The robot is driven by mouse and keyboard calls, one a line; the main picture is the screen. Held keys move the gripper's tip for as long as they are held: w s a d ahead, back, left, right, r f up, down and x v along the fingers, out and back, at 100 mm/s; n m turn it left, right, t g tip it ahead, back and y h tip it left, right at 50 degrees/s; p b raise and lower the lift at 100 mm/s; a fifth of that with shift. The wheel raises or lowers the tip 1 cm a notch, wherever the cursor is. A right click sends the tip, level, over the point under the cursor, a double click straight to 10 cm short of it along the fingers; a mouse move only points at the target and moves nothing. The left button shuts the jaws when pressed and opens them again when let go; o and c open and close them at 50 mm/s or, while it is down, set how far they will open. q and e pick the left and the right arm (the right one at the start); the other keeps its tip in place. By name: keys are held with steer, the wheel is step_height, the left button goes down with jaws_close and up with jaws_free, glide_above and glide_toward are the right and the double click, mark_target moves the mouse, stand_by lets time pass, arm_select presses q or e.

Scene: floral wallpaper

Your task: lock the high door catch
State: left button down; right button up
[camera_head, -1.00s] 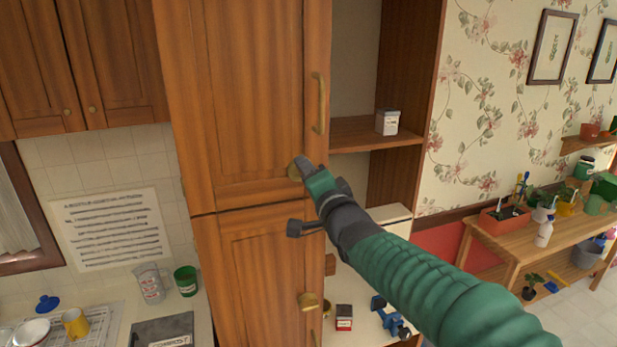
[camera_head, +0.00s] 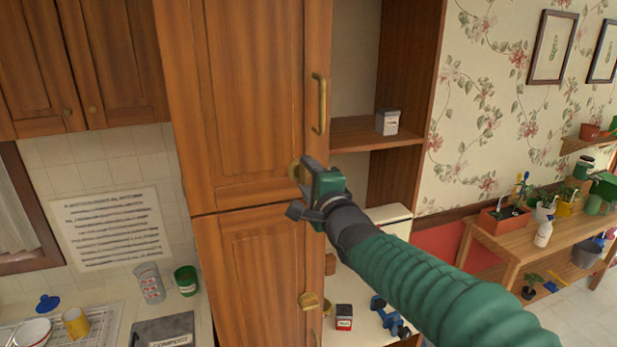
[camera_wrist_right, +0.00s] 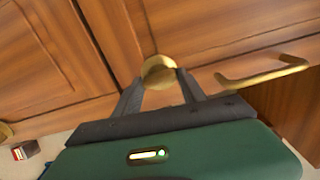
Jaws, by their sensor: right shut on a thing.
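The high door catch (camera_head: 295,170) is a round brass piece at the lower right corner of the tall cupboard's upper door (camera_head: 255,95). In the right wrist view the catch (camera_wrist_right: 158,70) sits between the two dark fingertips. My right gripper (camera_head: 304,172) is shut on it and hides part of it in the head view. The catch's exact turn is hard to tell. A second, lower brass catch (camera_head: 310,301) sits on the lower door (camera_head: 262,260). My left gripper is not in view.
A brass bar handle (camera_head: 319,103) rises above the catch on the upper door. To the right is an open shelf (camera_head: 360,134) with a small tin (camera_head: 387,122). A counter (camera_head: 110,310) with dishes lies at the lower left.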

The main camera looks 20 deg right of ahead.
steer(key=shift+f, duration=0.3)
steer(key=o, duration=1.1)
steer(key=shift+o, duration=1)
steer(key=shift+w, duration=0.1)
steer(key=shift+o, duration=0.2)
steer(key=shift+w, duration=0.2)
steer(key=s+p, duration=0.9)
steer(key=s, duration=0.8)
steer(key=shift+d, duration=0.35)
